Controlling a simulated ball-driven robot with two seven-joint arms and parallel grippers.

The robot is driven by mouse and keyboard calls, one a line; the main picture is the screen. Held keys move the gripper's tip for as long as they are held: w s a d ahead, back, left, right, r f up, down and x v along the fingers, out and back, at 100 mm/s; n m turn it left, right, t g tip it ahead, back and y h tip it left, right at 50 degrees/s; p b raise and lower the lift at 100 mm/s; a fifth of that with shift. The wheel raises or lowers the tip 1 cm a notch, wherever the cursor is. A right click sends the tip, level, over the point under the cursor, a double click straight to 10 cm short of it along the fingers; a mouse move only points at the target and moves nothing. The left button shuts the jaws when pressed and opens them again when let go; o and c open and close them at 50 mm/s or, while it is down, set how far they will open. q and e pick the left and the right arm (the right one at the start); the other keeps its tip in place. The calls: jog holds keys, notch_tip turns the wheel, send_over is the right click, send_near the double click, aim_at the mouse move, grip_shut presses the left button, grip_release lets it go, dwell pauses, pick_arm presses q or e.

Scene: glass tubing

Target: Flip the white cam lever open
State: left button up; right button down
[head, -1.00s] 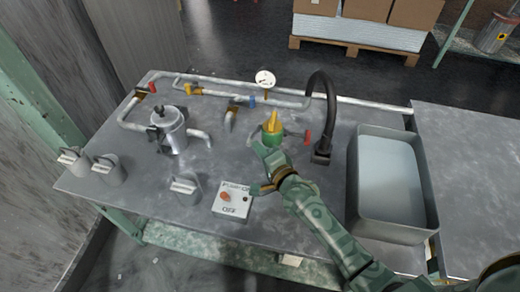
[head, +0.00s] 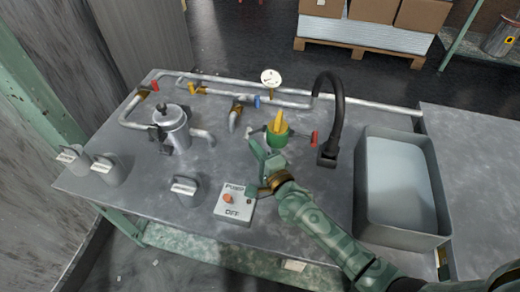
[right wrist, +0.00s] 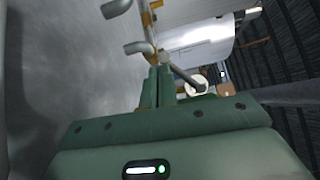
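The green fitting with the yellow handle (head: 279,127) stands upright on the bench in the head view. A small pale piece (head: 255,131) shows at its left side, beside my right fingertips; it may be the white cam lever, partly hidden. My right gripper (head: 256,150) is just in front and left of the green fitting; contact cannot be told. In the right wrist view the two green fingers of my right gripper (right wrist: 158,86) are together with nothing visible between them. A grey bar with a round white end (right wrist: 197,83) lies just right of the fingers. My left gripper is not in view.
The pump switch box (head: 234,204) is just below my right gripper. A black curved spout (head: 328,120) and a grey basin (head: 402,230) stand to the right. A metal pot (head: 172,130) and pipes are at the left. The gauge (head: 270,78) is behind.

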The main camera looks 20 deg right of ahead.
jog(key=shift+w+a+r, duration=0.1)
jog(key=shift+a, duration=0.1)
jog(key=shift+w+a+r+m+t, duration=0.1)
jog(key=shift+w+a+m+t, duration=0.15)
jog(key=shift+m+t, duration=0.25)
jog(key=shift+a+r, duration=0.3)
jog(key=shift+r, duration=0.1)
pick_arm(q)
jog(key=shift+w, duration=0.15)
pick_arm(e)
jog(key=shift+s+f, duration=0.2)
jog(key=shift+s, duration=0.35)
jog(key=p+v, duration=0.2)
jog(key=v, duration=0.3)
jog(key=shift+s+d+r, duration=0.15)
jog(key=shift+s+d, duration=0.05)
jog(key=shift+d, duration=0.05)
jog(key=shift+s+d, duration=0.1)
jog(key=shift+s, duration=0.25)
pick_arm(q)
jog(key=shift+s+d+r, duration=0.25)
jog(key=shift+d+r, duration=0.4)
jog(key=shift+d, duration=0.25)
